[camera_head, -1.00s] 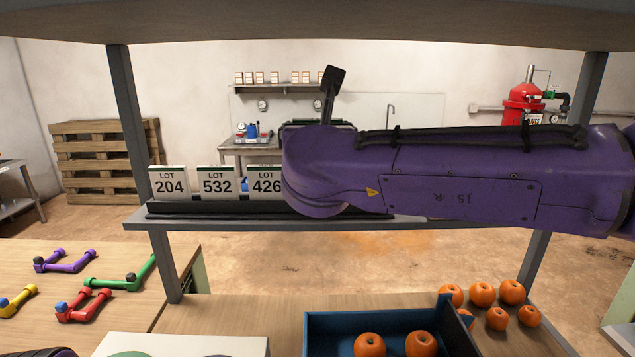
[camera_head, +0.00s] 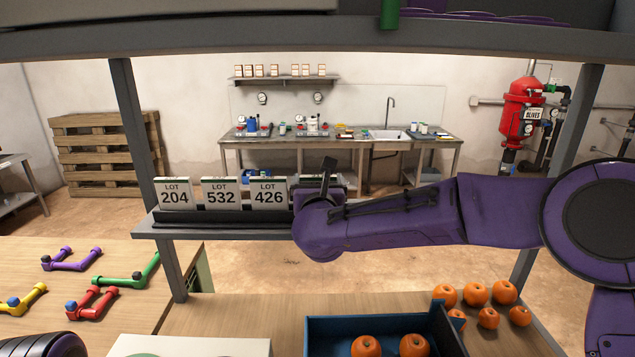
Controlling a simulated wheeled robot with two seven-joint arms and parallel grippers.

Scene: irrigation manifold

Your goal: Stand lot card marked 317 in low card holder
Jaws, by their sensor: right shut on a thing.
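The low card holder (camera_head: 225,217) is a long black rail on the lower grey shelf. Lot cards 204 (camera_head: 174,195), 532 (camera_head: 221,194) and 426 (camera_head: 268,194) stand upright in it, side by side. My right arm crosses from the right, and its gripper (camera_head: 327,166) is at the right of card 426. It is shut on a pale card with a dark top edge (camera_head: 298,180), mostly hidden behind my wrist. Its number does not show, and I cannot tell whether it touches the holder. My left gripper is out of frame; only part of my left arm shows at the lower left.
Grey posts flank the shelf, and an upper shelf (camera_head: 220,40) spans above it. Below are a blue crate (camera_head: 318,330) with oranges, loose oranges (camera_head: 476,292) and a white box (camera_head: 190,345). Coloured pipe pieces (camera_head: 92,303) lie on the left table.

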